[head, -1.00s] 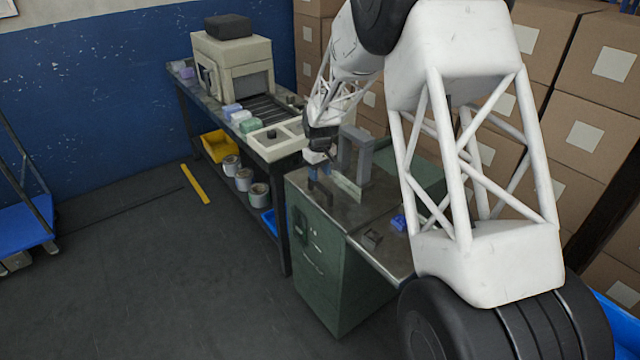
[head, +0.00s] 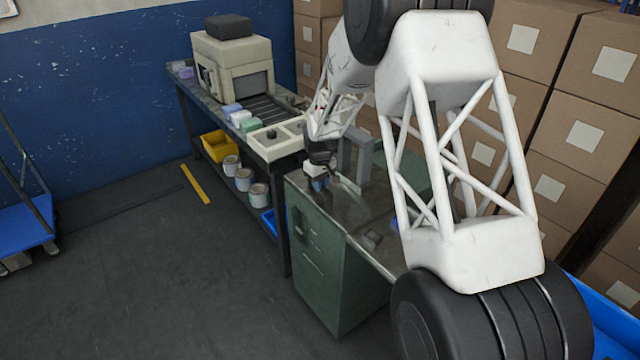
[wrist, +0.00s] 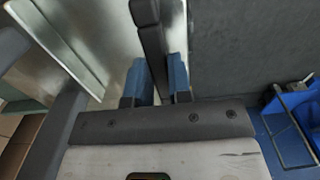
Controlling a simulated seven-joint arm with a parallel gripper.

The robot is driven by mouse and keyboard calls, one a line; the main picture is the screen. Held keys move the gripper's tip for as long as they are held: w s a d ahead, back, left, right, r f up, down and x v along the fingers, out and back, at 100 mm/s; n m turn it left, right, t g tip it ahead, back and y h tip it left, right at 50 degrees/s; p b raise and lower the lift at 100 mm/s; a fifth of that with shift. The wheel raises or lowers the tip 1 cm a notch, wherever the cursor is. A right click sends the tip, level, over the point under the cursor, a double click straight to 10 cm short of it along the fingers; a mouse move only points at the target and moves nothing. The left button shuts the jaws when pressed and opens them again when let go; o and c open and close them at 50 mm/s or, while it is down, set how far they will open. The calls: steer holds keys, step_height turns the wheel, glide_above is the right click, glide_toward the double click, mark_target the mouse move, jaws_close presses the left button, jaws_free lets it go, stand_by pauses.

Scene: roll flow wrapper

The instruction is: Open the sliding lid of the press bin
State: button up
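My gripper (head: 320,182) is at the far left corner of the metal-topped green cabinet, pointing down. In the wrist view its two blue fingertips (wrist: 159,80) stand apart with a narrow gap. A dark grey bar (wrist: 153,40) shows in line with that gap, along the edge of the metal surface; I cannot tell whether the fingers touch it. A grey upright press frame (head: 357,155) stands just right of the gripper on the cabinet (head: 335,255). I cannot clearly make out the press bin or its sliding lid; my arm and gripper hide part of that area.
A bench with a conveyor machine (head: 233,65) and a cream tray (head: 276,140) stands at left. Stacked cartons (head: 570,140) line the right. Floor in front is clear.

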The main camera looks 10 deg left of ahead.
jaws_close()
steer(key=shift+w, duration=0.1)
steer(key=w+d, duration=1.6)
steer(key=shift+w+d, duration=0.1)
steer(key=shift+d, duration=0.05)
steer(key=o, duration=0.5)
jaws_free()
steer(key=shift+o, duration=0.2)
steer(key=shift+r, duration=0.15)
step_height(320, 180, up, 8)
steer(key=shift+f, duration=0.2)
